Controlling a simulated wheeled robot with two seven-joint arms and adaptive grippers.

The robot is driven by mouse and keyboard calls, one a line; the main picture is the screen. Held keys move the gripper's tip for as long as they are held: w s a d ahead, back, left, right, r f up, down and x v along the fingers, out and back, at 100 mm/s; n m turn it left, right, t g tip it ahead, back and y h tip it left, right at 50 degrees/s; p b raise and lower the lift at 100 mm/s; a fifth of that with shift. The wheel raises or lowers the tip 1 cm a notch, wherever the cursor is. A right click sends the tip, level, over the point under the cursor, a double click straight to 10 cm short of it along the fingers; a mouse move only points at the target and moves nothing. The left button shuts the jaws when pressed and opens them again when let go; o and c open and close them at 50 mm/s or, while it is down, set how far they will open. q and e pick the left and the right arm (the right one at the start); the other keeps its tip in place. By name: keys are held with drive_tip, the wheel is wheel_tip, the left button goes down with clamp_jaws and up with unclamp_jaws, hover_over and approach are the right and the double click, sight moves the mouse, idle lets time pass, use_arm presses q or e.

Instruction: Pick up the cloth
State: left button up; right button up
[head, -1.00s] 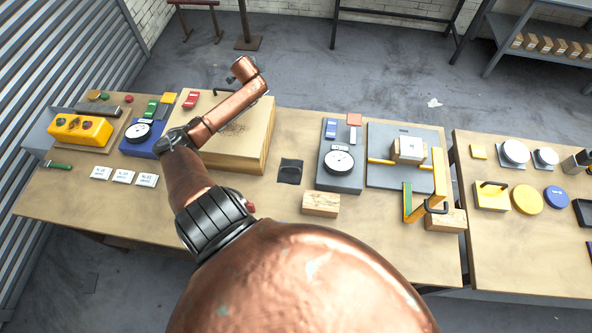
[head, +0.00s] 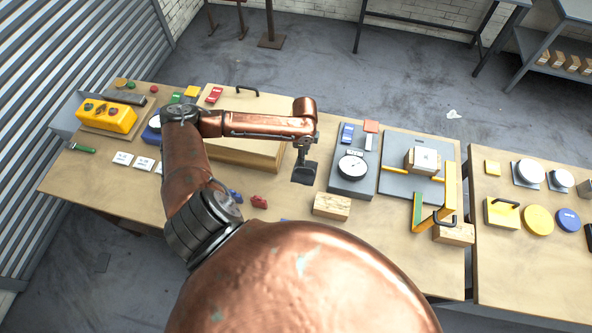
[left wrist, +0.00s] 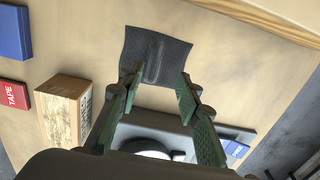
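The dark grey cloth (left wrist: 157,50) lies on the tan tabletop in the left wrist view, with a raised fold in it. It also shows as a dark patch below my left wrist in the head view (head: 306,174). My left gripper (left wrist: 158,82) is open, its two green-padded fingers apart with their tips at the cloth's lower edge and the fold between them. Whether the tips touch the cloth, I cannot tell. In the head view the fingers are hard to make out. My right gripper is in neither view.
A dial gauge on a grey block (head: 352,178) stands just right of the cloth, and a wood block (head: 331,206) lies in front. A large wooden box (head: 240,154) is behind my left arm. Blue (head: 235,196) and red (head: 259,201) pieces lie to the left.

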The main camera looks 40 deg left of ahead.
sight(304, 169)
use_arm(q)
drive_tip(key=f, duration=0.5)
drive_tip(key=d+f, duration=0.1)
drive_tip(key=f, duration=0.1)
drive_tip(key=shift+s+f, duration=0.2)
drive_tip(key=shift+f, duration=0.2)
clamp_jaws()
